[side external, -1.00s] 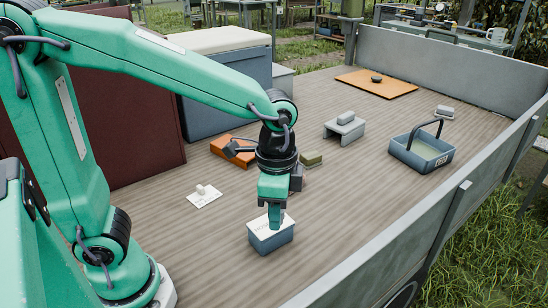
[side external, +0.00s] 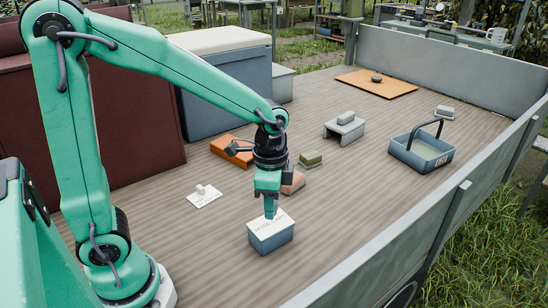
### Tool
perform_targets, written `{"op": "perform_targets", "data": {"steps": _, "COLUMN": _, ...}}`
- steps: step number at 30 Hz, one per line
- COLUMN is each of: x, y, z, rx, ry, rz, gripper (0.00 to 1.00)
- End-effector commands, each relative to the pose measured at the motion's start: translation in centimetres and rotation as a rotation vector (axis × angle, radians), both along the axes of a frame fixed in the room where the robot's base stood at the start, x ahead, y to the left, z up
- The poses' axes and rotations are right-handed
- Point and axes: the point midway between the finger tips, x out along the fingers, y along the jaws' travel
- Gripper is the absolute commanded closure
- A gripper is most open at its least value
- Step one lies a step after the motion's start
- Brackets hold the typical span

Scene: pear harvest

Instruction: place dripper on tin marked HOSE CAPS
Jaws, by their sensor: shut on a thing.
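The tin marked HOSE CAPS (side external: 271,242) is a blue-grey box with a white lettered lid, standing on the wooden bed in the lower middle. My green gripper (side external: 270,212) points down just above the back of its lid; I cannot tell whether the tips touch it. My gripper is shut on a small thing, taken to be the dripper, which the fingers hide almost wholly. Its shape and tilt cannot be made out.
A pinkish block (side external: 293,182) stands close behind my gripper. A white card (side external: 204,199) with a small white piece lies to the left. An orange block (side external: 229,153), an olive block (side external: 311,159), a grey stand (side external: 344,132) and a blue basket (side external: 420,158) stand farther back.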

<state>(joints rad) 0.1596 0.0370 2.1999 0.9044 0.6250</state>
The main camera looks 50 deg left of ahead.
Motion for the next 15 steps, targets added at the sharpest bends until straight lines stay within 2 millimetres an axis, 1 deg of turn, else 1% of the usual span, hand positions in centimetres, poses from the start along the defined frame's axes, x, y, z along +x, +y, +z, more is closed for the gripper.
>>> {"op": "perform_targets", "data": {"steps": 1, "x": 0.5, "y": 0.8, "z": -0.5, "rx": 0.001, "ry": 0.004, "rz": 0.005, "gripper": 0.94}}
{"op": "perform_targets", "data": {"steps": 3, "x": 1.0, "y": 1.6, "z": -1.2, "rx": 0.000, "ry": 0.003, "rz": 0.004, "gripper": 0.94}}
{"op": "perform_targets", "data": {"steps": 6, "x": 1.7, "y": 2.5, "z": -1.8, "rx": 0.001, "ry": 0.002, "rz": 0.002, "gripper": 0.94}}
{"op": "perform_targets", "data": {"steps": 10, "x": 2.1, "y": 3.1, "z": -2.3, "rx": 0.000, "ry": 0.000, "rz": 0.000, "gripper": 0.94}}
{"op": "perform_targets", "data": {"steps": 15, "x": 2.2, "y": 3.3, "z": -2.3, "rx": 0.000, "ry": -0.001, "rz": -0.001, "gripper": 0.94}}
